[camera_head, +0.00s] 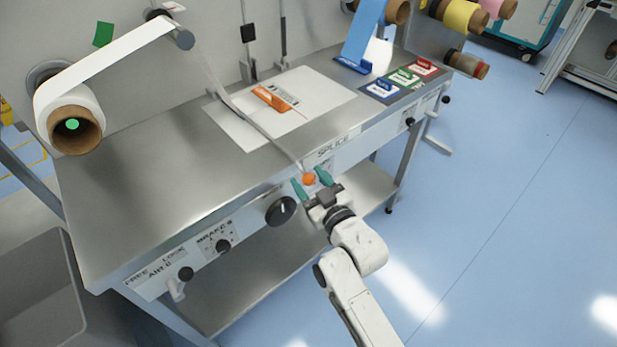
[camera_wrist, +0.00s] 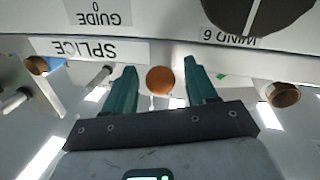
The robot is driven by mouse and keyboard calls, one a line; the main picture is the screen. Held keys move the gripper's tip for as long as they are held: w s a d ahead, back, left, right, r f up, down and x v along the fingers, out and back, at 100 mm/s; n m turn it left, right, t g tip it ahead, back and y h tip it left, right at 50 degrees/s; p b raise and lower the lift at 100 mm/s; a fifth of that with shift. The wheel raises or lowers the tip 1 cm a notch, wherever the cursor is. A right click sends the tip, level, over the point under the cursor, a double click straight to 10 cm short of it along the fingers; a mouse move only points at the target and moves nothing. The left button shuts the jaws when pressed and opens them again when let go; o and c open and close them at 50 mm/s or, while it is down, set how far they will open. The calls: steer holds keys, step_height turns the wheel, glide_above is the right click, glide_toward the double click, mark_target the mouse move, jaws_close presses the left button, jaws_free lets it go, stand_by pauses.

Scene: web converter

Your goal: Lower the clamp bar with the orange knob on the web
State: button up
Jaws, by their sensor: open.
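The orange knob (camera_head: 309,178) is at the near end of the thin grey clamp bar (camera_head: 262,130), which slants across the table from the back left to the front edge. The white web (camera_head: 106,68) runs from the roll at the left up to a roller. My gripper (camera_head: 313,182) is open at the table's front edge, with its teal fingers on either side of the knob. In the wrist view the knob (camera_wrist: 160,80) sits between the two spread fingers, with gaps on both sides. I cannot tell how high the bar's end is above the table.
A white sheet with an orange tool (camera_head: 277,99) lies on the table. The front panel carries a large black dial (camera_head: 281,210) and smaller knobs. Blue, green and red blocks (camera_head: 403,78) stand at the right. The blue floor (camera_head: 510,180) at the right is clear.

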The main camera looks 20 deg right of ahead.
steer(key=shift+w, duration=0.45)
jaws_close()
stand_by(0.3)
